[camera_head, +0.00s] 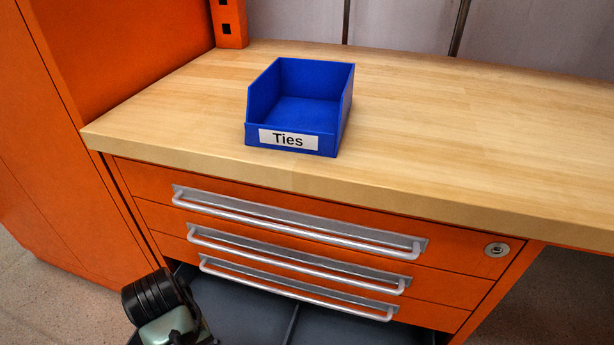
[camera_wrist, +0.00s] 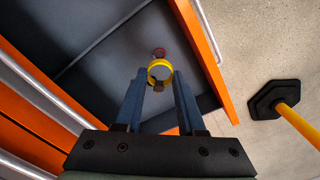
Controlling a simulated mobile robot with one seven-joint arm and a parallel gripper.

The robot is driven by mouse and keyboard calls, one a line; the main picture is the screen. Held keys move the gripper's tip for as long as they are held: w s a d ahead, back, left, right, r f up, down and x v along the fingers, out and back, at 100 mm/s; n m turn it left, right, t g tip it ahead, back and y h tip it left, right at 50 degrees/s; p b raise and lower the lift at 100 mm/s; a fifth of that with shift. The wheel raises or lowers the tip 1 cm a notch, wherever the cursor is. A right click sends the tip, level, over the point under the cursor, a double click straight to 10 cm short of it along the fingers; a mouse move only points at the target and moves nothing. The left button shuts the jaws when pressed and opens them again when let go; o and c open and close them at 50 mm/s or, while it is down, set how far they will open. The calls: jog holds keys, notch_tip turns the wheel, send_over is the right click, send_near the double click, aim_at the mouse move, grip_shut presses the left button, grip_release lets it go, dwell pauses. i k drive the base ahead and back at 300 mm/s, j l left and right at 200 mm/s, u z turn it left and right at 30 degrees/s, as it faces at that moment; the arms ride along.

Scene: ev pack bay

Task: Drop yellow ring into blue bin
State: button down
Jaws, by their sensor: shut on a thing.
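The blue bin (camera_head: 293,135) stands upright on the wooden bench top near its front left part. The yellow ring (camera_wrist: 160,62) is between the fingertips of my gripper (camera_wrist: 160,75) in the wrist view. My gripper is shut on the ring. In the head view my wrist shows low at the left, in front of the drawers and below the bench top; the fingers and ring are hidden there. A small reddish part shows just beyond the ring; I cannot tell what it is.
The wooden bench top (camera_head: 435,130) is clear around the bin. Orange drawers with metal handles (camera_head: 300,225) lie below it, above a dark grey surface (camera_head: 325,325). An orange cabinet wall (camera_head: 120,55) rises at the left. A yellow post with a black foot (camera_wrist: 272,100) stands on the floor.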

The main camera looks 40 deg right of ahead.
aim_at(313, 120)
jog(key=k+z, duration=0.4)
jog(key=k+l+z, duration=0.15)
jog(key=z, duration=0.25)
jog(key=i+j+z, duration=0.2)
jog(key=j, duration=0.3)
jog(key=j+z, duration=0.25)
jog(key=j, duration=0.3)
jog(key=u, duration=0.85)
jog(key=l+u, duration=0.2)
jog(key=l, duration=0.55)
jog(key=k+l+u, duration=0.2)
jog(key=l, duration=0.5)
jog(key=i+l, duration=0.05)
jog(key=i, duration=0.05)
